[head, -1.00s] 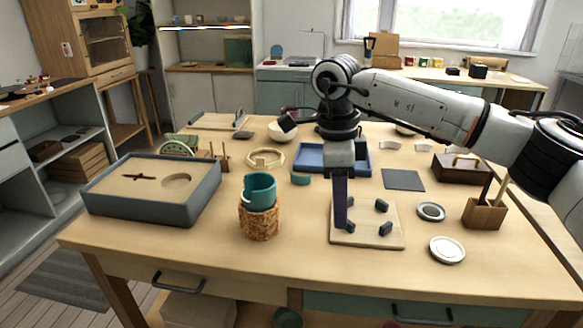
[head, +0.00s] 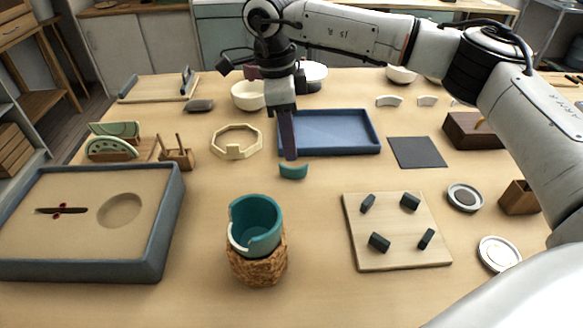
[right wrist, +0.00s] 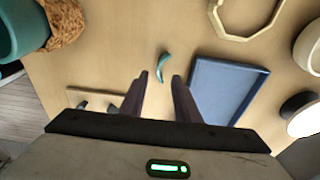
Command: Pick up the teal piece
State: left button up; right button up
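The teal piece (head: 293,171) is a small curved shard lying on the table in front of the blue tray. It also shows in the right wrist view (right wrist: 163,67), just past the fingertips. My right gripper (head: 290,156) points down right behind and above it. In the right wrist view my right gripper (right wrist: 160,76) has two dark fingers apart with nothing between them. The teal cup (head: 256,222), with a pale-edged gap in its rim, stands in a cork ring (head: 258,268). My left gripper is not in view.
The blue tray (head: 372,147) lies close behind the shard. A cream octagonal frame (head: 236,152) is to its left. A wooden board with dark pegs (head: 398,222) is at front right, a grey-rimmed sand box (head: 165,215) at left. Bare table surrounds the shard's front.

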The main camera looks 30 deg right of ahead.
aim_at(294, 168)
jog(key=f, duration=0.6)
jog(key=shift+s+d, duration=0.25)
jog(key=shift+d, duration=0.05)
jog(key=shift+c, duration=0.5)
grip_shut()
